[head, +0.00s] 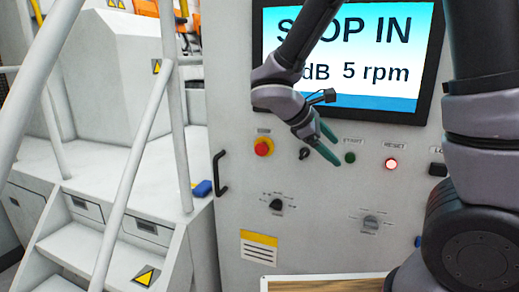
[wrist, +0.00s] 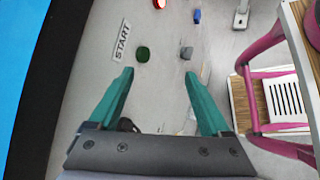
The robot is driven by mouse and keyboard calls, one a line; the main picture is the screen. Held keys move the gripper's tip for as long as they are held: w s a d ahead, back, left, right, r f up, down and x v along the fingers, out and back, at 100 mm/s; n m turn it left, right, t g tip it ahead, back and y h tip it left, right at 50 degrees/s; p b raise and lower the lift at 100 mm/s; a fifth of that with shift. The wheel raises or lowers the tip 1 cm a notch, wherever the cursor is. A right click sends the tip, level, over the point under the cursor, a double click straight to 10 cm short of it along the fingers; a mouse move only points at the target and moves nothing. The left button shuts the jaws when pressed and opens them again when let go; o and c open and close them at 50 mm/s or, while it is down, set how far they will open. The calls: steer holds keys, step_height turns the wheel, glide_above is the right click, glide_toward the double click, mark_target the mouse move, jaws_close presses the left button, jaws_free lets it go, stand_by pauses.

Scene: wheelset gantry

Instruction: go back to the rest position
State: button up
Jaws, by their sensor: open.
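My gripper (head: 326,146) is in front of the grey control panel (head: 235,95), below the screen. Its teal fingers are apart with nothing between them. In the wrist view my gripper (wrist: 157,75) points toward the panel, with the green button (wrist: 142,54) just beyond and between the fingertips. The green button also shows in the head view (head: 350,158), right of the fingers. I cannot tell the exact gap to the panel, and no contact is clear.
The screen (head: 345,50) reads "5 rpm", partly hidden by my arm. The panel has a red emergency stop (head: 264,147), a lit red button (head: 391,164) and a handle (head: 220,175). Railed steps (head: 75,245) stand left. A wooden top (head: 330,285) is below; pink framing (wrist: 250,95) is right.

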steer(key=s+d+r+m+t+y, duration=0.2)
steer(key=s+d+r+m+y, duration=0.1)
steer(key=r+m, duration=0.4)
steer(key=s+d+r+m+t+y, duration=0.1)
steer(key=s+d+r+m+y, duration=0.2)
steer(key=m, duration=0.8)
step_height(320, 180, up, 4)
steer(key=s+y, duration=0.2)
steer(key=y, duration=0.3)
steer(key=shift+s+d+r+t, duration=0.2)
steer(key=shift+d+t, duration=0.2)
